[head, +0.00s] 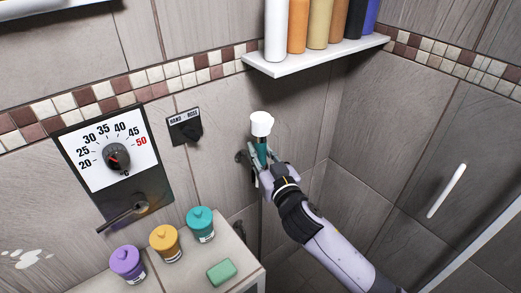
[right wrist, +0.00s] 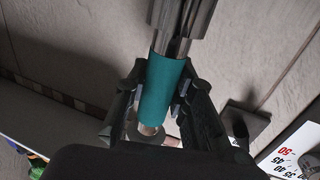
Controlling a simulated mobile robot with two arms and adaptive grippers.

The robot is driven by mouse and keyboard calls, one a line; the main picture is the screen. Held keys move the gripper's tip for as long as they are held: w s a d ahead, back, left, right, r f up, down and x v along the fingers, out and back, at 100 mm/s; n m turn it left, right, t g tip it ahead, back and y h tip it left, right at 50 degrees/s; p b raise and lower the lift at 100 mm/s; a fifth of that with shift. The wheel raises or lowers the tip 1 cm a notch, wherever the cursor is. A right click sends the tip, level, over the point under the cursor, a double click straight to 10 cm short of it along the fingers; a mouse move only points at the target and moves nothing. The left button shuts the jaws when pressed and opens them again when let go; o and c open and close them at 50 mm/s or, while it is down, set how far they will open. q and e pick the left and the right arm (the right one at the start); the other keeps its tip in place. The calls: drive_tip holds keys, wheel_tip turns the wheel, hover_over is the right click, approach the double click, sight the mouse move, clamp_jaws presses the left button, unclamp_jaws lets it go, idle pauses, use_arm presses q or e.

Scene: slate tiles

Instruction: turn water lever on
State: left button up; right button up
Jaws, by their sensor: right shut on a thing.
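My right gripper (head: 262,168) is close to the tiled wall, below the shelf. It is shut on a teal handle (head: 262,152) that stands roughly upright with a white round cap (head: 261,122) on top. In the right wrist view the fingers (right wrist: 160,105) close around the teal sleeve (right wrist: 163,88), with a shiny metal tube (right wrist: 182,25) beyond it. I cannot tell for sure whether this handle is the water lever. A metal lever or spout (head: 124,213) juts out below the temperature dial. My left gripper is not in view.
The temperature dial (head: 111,157) and a black knob labelled "HAND / HOSE" (head: 185,127) are on the wall to the left. A white shelf (head: 312,57) holds several bottles above. Three lidded jars (head: 164,243) and green soap (head: 222,272) sit on the tiled ledge.

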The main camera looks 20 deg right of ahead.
sight(264, 134)
clamp_jaws()
drive_tip(key=shift+r, duration=0.15)
drive_tip(key=shift+r+p, duration=3.5)
drive_tip(key=shift+r, duration=0.2)
drive_tip(key=shift+f, duration=0.1)
